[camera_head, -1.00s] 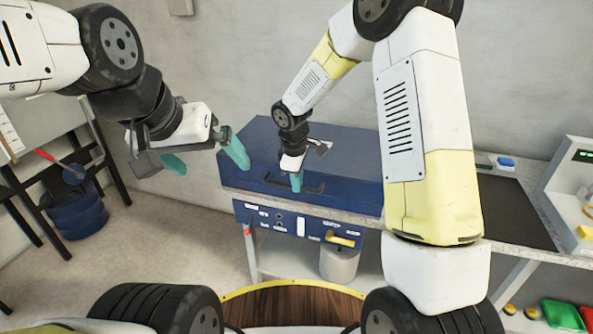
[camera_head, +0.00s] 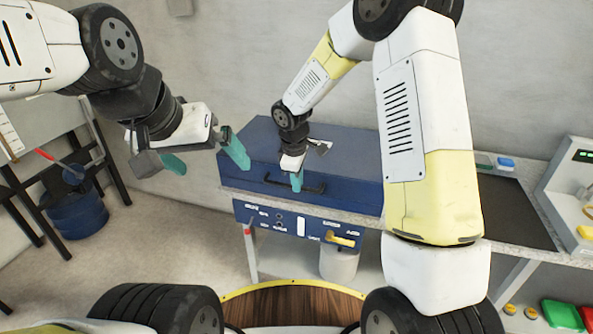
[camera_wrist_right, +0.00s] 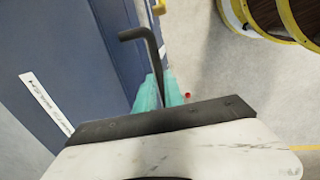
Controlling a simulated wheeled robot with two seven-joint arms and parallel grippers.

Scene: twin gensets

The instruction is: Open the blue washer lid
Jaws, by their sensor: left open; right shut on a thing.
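The blue washer lid (camera_head: 350,165) is a flat blue box top on the bench, and it looks closed. A black bar handle (camera_head: 312,188) runs along its front face; it also shows in the right wrist view (camera_wrist_right: 140,36). My right gripper (camera_head: 297,181) is at the handle, with its teal fingers on either side of the bar in the right wrist view (camera_wrist_right: 160,90). It is shut on the handle. My left gripper (camera_head: 205,158) is open and empty, to the left of the lid, its teal fingers spread apart.
A blue control panel (camera_head: 270,219) with a yellow handle (camera_head: 341,240) is below the lid. A grey bucket (camera_head: 339,262) stands under the bench. A black mat (camera_head: 515,212) lies on the bench to the right. A blue barrel (camera_head: 77,213) stands at the left.

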